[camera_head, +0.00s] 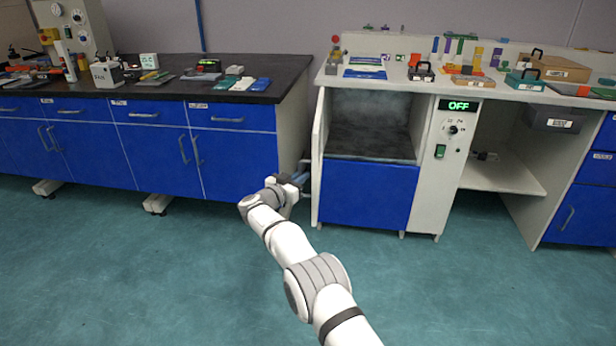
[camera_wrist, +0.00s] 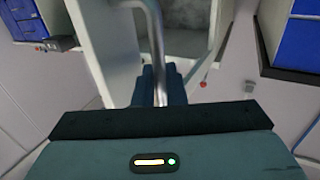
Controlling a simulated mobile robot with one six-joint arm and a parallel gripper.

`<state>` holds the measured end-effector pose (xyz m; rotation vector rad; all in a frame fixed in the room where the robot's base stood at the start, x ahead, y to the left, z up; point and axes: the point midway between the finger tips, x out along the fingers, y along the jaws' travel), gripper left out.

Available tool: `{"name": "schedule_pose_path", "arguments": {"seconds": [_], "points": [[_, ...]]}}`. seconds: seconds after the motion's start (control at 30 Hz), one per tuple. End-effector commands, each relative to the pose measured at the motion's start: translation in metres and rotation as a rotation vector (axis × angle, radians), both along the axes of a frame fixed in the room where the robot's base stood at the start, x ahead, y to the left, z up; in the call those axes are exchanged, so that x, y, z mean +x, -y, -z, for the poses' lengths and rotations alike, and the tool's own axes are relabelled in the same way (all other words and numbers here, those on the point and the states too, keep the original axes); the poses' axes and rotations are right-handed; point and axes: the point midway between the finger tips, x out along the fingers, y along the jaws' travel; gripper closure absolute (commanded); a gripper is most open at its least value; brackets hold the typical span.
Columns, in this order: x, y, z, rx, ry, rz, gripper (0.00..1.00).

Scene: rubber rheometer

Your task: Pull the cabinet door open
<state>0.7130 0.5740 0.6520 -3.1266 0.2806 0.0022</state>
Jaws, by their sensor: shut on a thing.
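The cabinet door (camera_head: 318,150) is a white panel at the left end of the right bench. It stands swung out and shows nearly edge-on in the head view. Its pale panel also shows in the wrist view (camera_wrist: 105,50). Beside it the cabinet's grey interior (camera_head: 370,112) is exposed above a blue front panel. The door handle (camera_wrist: 156,35), a curved metal bar, runs down between the fingers of my gripper (camera_wrist: 160,88). My gripper (camera_head: 303,174) is shut on the handle, at the left side of the door. The fingertips are small and partly hidden in the head view.
A control panel (camera_head: 455,130) reading OFF is right of the cabinet. The left bench with blue cabinets (camera_head: 235,165) stands close to the door's left side, leaving a narrow gap. Green floor (camera_head: 480,290) in front is clear.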

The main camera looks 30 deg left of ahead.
Motion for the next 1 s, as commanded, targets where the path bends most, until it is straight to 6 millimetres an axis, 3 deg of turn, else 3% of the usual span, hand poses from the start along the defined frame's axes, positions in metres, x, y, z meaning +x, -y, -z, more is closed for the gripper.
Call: {"name": "schedule_pose_path", "arguments": {"seconds": [0.5,0.53,0.7,1.0], "points": [[-0.0009,0.0005,0.0060,-0.006,-0.007,0.013,1.00],[-0.0007,0.0008,0.0060,-0.005,-0.007,0.013,0.89],[0.0013,0.0023,0.0041,-0.003,-0.005,0.015,0.75],[0.0003,0.0025,0.0010,-0.002,-0.002,0.015,0.75]]}}
